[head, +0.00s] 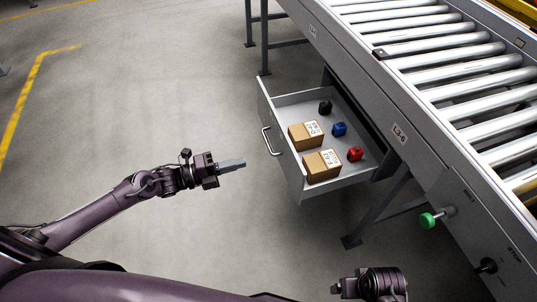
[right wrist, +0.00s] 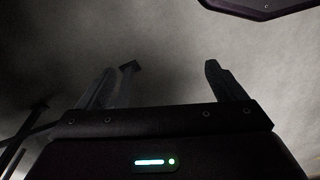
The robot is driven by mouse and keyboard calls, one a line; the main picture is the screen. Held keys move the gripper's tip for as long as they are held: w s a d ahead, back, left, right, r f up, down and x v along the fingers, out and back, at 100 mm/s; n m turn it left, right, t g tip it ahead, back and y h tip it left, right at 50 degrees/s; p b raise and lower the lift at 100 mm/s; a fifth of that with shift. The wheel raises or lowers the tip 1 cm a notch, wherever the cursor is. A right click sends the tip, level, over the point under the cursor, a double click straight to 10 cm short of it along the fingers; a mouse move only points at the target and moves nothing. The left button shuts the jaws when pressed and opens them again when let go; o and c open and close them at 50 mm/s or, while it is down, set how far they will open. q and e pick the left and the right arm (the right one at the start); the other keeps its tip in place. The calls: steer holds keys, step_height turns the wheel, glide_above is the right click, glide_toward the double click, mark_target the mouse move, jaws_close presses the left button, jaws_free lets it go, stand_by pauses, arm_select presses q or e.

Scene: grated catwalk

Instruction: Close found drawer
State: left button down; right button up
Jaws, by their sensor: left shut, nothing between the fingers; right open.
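The grey drawer (head: 293,172) stands pulled out from under the roller conveyor in the head view. Its front panel with a bar handle (head: 270,141) faces left. Inside lie two cardboard boxes (head: 305,135) with labels and small black, blue and red items (head: 339,129). My left gripper (head: 234,164) is shut and empty, a little to the left of the drawer front and apart from it. My right gripper (right wrist: 165,85) is open and empty in the right wrist view, its fingers spread above the floor. In the head view, part of my right arm shows at the bottom edge.
The roller conveyor (head: 425,55) runs along the right, with steel legs (head: 375,212) below. A green knob (head: 428,220) and a black switch (head: 487,265) stick out from its side. The concrete floor (head: 130,110) left of the drawer is clear, with yellow line markings (head: 22,100).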

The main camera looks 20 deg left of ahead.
mark_target(291, 150)
arm_select(q)
steer(key=x, duration=1.2)
steer(key=shift+w+d, duration=0.2)
steer(key=shift+d, duration=0.1)
steer(key=shift+w+d, duration=0.1)
steer(key=shift+d, duration=0.05)
arm_select(e)
steer(key=shift+s+a+r, duration=0.1)
steer(key=shift+r, duration=0.85)
arm_select(q)
steer(key=shift+b, duration=0.3)
